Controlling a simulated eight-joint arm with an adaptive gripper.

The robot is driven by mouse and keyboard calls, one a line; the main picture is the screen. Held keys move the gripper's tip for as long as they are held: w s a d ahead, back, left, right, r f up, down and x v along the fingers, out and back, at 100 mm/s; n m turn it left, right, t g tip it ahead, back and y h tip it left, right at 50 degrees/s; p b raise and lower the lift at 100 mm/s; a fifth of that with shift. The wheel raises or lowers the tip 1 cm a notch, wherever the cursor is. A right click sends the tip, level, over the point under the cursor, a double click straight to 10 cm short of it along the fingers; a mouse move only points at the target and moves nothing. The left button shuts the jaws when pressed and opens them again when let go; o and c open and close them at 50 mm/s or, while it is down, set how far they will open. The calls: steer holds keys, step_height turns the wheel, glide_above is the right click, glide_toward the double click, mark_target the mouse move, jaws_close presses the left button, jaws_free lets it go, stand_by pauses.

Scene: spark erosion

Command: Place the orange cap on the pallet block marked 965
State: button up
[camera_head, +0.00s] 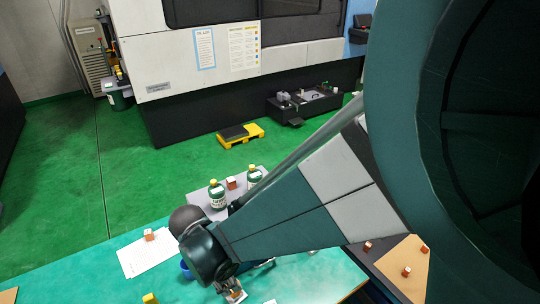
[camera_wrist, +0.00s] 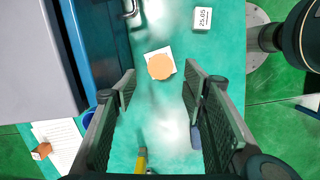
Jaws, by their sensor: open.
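In the wrist view a round, flat orange piece (camera_wrist: 160,66), which looks like the orange cap, lies on a white square (camera_wrist: 149,55) on the teal table. My gripper (camera_wrist: 160,84) is open above the table, its two dark fingers on either side in the picture, with the orange piece between and slightly beyond the tips. In the head view my gripper (camera_head: 232,293) is low at the table's front, partly cut off. A white block (camera_wrist: 203,18) marked 25.05 stands farther up in the wrist view. I cannot read 965 on any block.
An orange-and-white block (camera_head: 150,235) sits on paper at the left. Several similar blocks lie at the right, one on a tan board (camera_head: 410,290). Green bottles (camera_head: 217,195) stand behind my arm. A yellow item (camera_wrist: 141,160) lies between the fingers. A blue-grey box edge (camera_wrist: 60,60) is left.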

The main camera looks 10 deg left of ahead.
steer(key=shift+s+a+r, duration=0.1)
steer(key=shift+s+r, duration=0.05)
steer(key=shift+r, duration=0.55)
steer(key=shift+s+a+r, duration=0.15)
steer(key=shift+r, duration=0.6)
steer(key=shift+s+a+r, duration=0.1)
steer(key=shift+s+r, duration=0.05)
steer(key=shift+r, duration=0.55)
steer(key=w+d+r+m+t+y, duration=0.1)
steer(key=w+d+r+m, duration=0.25)
steer(key=d, duration=0.35)
steer(key=w+d+r+m, duration=0.2)
steer(key=d+r+m, duration=0.25)
steer(key=d, duration=0.35)
steer(key=w+d+r+m+t+y, duration=0.1)
steer(key=w+d+r+m, duration=0.25)
steer(key=d, duration=0.35)
steer(key=s+d+r+m+t, duration=0.2)
steer(key=d+m, duration=0.4)
steer(key=d, duration=0.6)
steer(key=s+d+r+m+t, duration=0.1)
steer(key=s+d+r+m, duration=0.2)
steer(key=d, duration=0.9)
step_height(320, 180, up, 2)
steer(key=m, duration=0.4)
steer(key=shift+s+r+t, duration=0.2)
steer(key=shift+t, duration=0.2)
